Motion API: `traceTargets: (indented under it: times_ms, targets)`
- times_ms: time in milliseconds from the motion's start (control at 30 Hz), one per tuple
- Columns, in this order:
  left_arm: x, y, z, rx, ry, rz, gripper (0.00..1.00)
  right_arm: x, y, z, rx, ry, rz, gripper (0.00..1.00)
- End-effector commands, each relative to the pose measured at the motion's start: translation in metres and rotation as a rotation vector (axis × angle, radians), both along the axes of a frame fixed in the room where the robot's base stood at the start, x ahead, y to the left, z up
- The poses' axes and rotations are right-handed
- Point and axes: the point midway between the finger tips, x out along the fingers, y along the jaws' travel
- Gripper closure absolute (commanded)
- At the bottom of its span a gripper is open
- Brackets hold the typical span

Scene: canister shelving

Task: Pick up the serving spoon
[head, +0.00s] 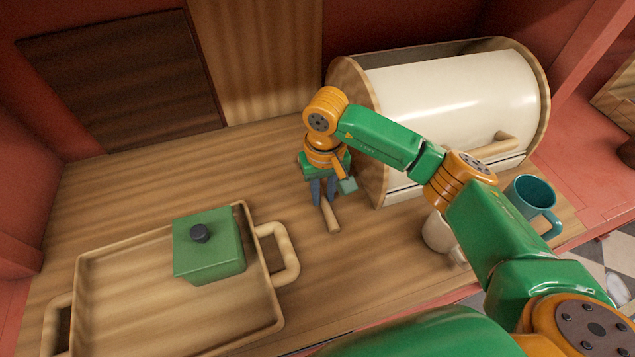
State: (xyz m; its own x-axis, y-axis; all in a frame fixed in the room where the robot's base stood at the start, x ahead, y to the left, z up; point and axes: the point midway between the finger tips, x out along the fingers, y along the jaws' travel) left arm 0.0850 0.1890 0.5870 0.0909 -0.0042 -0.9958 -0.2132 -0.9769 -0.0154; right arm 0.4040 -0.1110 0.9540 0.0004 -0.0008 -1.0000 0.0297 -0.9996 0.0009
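The serving spoon appears as a light wooden handle (331,216) lying on the wooden counter in the head view, between the tray and the bread box. Its far part is hidden behind my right gripper. My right gripper (323,197) points down over the spoon, with its two grey-blue fingertips at the upper end of the visible handle. The fingers look close to the handle, but I cannot tell whether they are touching it or closed on it. My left gripper is not in view.
A wooden tray (110,277) holding a green lidded canister (215,257) is at left. A cream bread box (450,100) stands behind right. A white mug (437,233), partly behind my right arm, and a teal mug (531,198) are at right. Counter is clear behind the tray.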

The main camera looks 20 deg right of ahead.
Motion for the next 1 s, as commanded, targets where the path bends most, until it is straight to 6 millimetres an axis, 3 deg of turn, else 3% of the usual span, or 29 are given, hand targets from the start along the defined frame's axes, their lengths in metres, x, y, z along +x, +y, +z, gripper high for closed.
traceTargets:
  times_ms: [33,67,433,633,833,1000]
  targets:
    - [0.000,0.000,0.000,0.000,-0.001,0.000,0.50,0.000,0.000,0.000,0.000,0.000,0.000,0.94]
    - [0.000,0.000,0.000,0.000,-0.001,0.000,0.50,0.000,0.000,0.000,0.000,0.000,0.000,1.00]
    - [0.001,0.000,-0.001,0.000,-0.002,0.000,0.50,0.001,0.000,0.003,0.001,-0.002,0.000,1.00]
    - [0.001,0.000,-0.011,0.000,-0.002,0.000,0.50,0.000,0.001,0.032,0.001,-0.008,0.002,1.00]
    - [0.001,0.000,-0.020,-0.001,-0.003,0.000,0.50,-0.047,0.006,0.090,-0.004,-0.014,0.006,1.00]
    - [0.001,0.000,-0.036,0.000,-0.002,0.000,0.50,-0.099,0.013,0.109,-0.004,-0.010,0.007,1.00]
